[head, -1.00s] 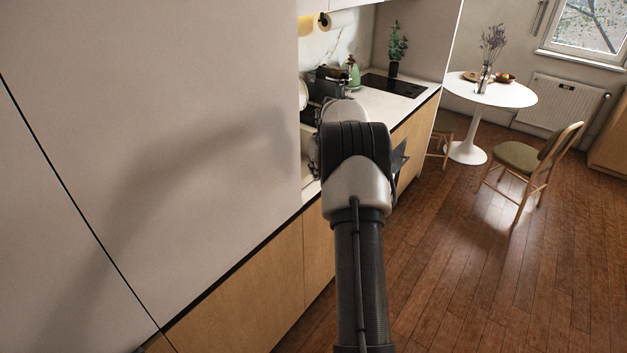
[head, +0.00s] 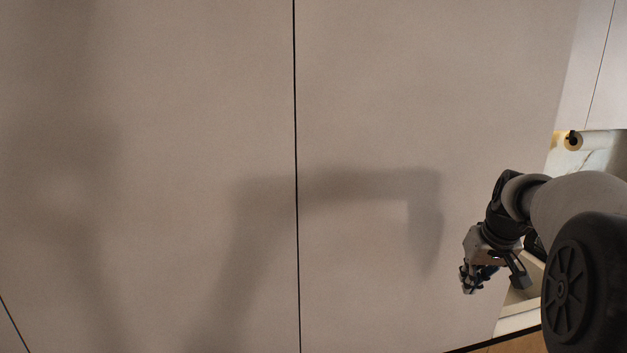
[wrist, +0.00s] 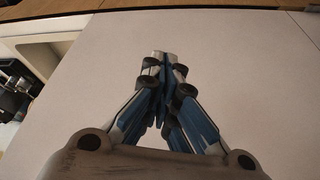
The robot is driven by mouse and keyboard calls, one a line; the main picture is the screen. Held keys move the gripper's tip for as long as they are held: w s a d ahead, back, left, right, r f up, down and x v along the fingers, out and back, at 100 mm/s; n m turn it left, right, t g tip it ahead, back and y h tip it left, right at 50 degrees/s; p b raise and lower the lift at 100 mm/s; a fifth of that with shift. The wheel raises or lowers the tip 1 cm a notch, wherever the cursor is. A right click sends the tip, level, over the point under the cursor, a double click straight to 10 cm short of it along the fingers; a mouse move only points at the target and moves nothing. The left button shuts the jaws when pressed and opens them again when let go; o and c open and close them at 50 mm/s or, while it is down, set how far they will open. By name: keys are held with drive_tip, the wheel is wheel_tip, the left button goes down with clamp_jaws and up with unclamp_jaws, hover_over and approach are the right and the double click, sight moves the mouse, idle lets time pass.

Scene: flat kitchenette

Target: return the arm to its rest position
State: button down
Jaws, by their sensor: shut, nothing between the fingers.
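My gripper (head: 468,282) is at the lower right of the head view, at the end of my bent arm, pointing down and left near a tall pale cabinet front (head: 380,90). In the wrist view my gripper (wrist: 166,58) is seen from behind, with its two fingers together and nothing between them. Behind the fingers the pale panel (wrist: 250,70) fills most of the wrist view. I cannot tell the exact gap between the fingertips and the panel.
The tall cabinet front fills most of the head view, split by a dark vertical seam. At the right edge are a paper towel roll (head: 590,141) and part of the counter, partly hidden by my arm. The wrist view shows a wooden edge (wrist: 200,4) along the top.

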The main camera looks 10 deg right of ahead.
drive_tip(key=s+a+r+n+b, duration=0.1)
drive_tip(key=s+a, duration=0.5)
drive_tip(key=a, duration=0.3)
drive_tip(key=s+a+b, duration=0.2)
drive_tip(key=s+a, duration=0.5)
drive_tip(key=a, duration=0.2)
drive_tip(key=s+a+f, duration=0.2)
drive_tip(key=s, duration=0.3)
drive_tip(key=s+a+f+b, duration=0.1)
drive_tip(key=s+a+f, duration=0.2)
drive_tip(key=s, duration=0.2)
drive_tip(key=s+a+f+n+y+b, duration=0.1)
drive_tip(key=s+a+f, duration=0.2)
drive_tip(key=s, duration=0.2)
drive_tip(key=shift+s, duration=0.1)
